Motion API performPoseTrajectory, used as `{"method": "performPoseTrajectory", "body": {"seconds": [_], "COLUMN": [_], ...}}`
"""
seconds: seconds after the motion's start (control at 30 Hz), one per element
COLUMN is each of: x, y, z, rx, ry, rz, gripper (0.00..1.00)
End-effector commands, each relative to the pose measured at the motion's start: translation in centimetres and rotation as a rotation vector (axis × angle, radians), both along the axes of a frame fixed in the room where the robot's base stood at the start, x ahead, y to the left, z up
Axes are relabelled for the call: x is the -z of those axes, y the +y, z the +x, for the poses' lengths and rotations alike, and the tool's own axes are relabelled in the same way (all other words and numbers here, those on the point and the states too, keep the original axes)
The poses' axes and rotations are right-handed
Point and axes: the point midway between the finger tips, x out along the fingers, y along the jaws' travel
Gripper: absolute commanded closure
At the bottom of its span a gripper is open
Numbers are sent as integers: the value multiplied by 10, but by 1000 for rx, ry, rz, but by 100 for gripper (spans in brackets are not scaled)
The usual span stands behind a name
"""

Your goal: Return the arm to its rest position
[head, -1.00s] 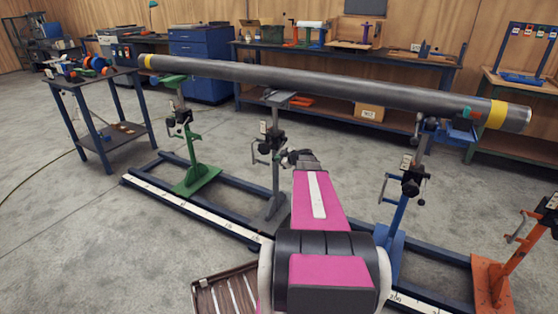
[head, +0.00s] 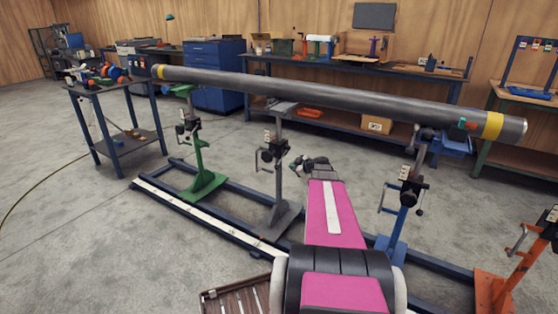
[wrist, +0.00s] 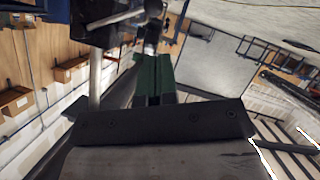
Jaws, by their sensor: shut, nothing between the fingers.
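My arm, pink and black, reaches up from the bottom of the head view, and my gripper (head: 298,166) shows small and dark at its far end. It is in front of the grey pipe stand, below the pipe in the picture. In the wrist view my gripper's green fingers (wrist: 153,78) lie close together, shut, with nothing seen between them. The long grey pipe (head: 320,94) with yellow bands rests across the stands and is apart from my gripper.
Under the pipe are a green stand (head: 197,155), a grey stand (head: 280,185) and a blue stand (head: 405,195) on a dark rail frame (head: 225,230). An orange stand (head: 520,262) is at right. A small table (head: 115,145) stands left. The floor at left is clear apart from a hose.

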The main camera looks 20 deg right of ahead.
Motion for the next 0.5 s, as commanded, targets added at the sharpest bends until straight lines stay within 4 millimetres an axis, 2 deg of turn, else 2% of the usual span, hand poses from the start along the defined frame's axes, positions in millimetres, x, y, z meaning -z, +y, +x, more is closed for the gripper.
{"method": "performPoseTrajectory", "body": {"seconds": [0.17,0.27,0.37,0.5], "x": [1,3,10,22], "y": [4,22,54,111], "z": [-1,-7,-19,-45], "rx": [-3,-13,-29,-29], "ry": [9,57,155,357], "rz": [4,28,71,133], "gripper": [100,100,100,100]}}
